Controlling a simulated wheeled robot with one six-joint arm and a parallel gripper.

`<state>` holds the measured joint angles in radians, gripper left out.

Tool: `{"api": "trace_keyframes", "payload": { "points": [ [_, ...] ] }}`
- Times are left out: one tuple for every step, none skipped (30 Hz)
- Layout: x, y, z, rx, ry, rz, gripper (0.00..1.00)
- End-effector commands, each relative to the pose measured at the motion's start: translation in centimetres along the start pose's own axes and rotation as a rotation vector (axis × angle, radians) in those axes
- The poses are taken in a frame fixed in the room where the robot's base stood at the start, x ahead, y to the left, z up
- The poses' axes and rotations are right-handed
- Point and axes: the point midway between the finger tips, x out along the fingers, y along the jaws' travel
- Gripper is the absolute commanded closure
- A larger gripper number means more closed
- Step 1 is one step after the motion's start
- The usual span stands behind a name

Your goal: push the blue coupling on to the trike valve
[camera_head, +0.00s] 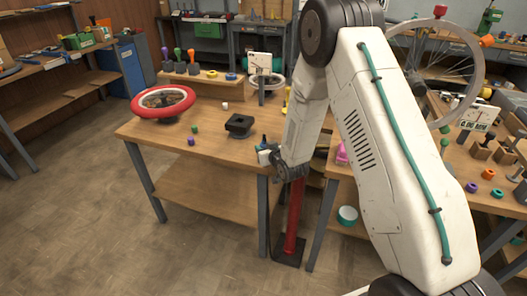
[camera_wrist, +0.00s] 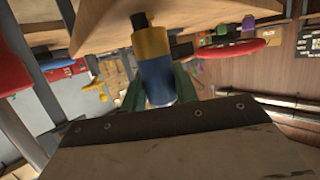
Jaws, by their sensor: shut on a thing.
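In the wrist view a blue coupling (camera_wrist: 158,85) with a gold band (camera_wrist: 150,42) and a dark tip (camera_wrist: 139,20) sits between the green fingers of my gripper (camera_wrist: 158,97), which is shut on it. The dark tip overlaps the wooden bench top (camera_wrist: 215,10) in the picture; I cannot tell whether it touches anything. In the head view my wrist is at the front right corner of the left bench (camera_head: 190,142), and the coupling is too small there to make out surely. I cannot pick out the trike valve.
A red-tyred wheel (camera_head: 162,98) lies on the left bench, with a black block (camera_head: 239,125) nearer my wrist. A red post (camera_head: 293,222) stands on the floor below my wrist, between the benches. Another bench with loose parts is at the right. The left floor is clear.

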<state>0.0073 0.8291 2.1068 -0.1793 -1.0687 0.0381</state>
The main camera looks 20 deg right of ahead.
Motion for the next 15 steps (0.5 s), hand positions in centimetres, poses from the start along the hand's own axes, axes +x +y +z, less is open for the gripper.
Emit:
{"api": "trace_keyframes", "payload": {
  "points": [
    [-0.1, 0.0, -0.6, 0.0, 0.002, 0.0, 0.97],
    [-0.2, 0.0, -0.8, -0.001, 0.002, 0.0, 0.97],
    [-0.4, 0.0, -1.3, -0.001, 0.003, 0.0, 0.97],
    [-0.5, 0.0, -1.7, -0.001, 0.003, 0.0, 0.97],
    [-0.6, 0.0, -2.1, -0.001, 0.003, 0.0, 0.97],
    [-0.8, 0.0, -2.8, -0.001, 0.003, 0.0, 0.97],
    [-1.0, 0.0, -3.1, -0.001, 0.003, 0.0, 0.97],
    [-1.7, 0.3, -2.6, 0.0, -0.002, 0.001, 0.97],
    [-2.5, 0.6, -2.3, 0.001, -0.002, 0.002, 0.97],
    [-3.2, 0.8, -2.2, 0.001, -0.002, 0.002, 0.97],
    [-3.9, 1.0, -2.1, 0.001, -0.002, 0.003, 0.97],
    [-4.8, 1.3, -1.9, 0.001, -0.002, 0.003, 0.97],
    [-5.6, 1.5, -1.7, 0.001, -0.003, 0.002, 0.97],
    [-6.4, 1.7, -1.6, 0.002, -0.002, 0.003, 0.97],
    [-7.5, 2.1, -1.3, 0.002, -0.003, 0.004, 0.97]
  ]
}}
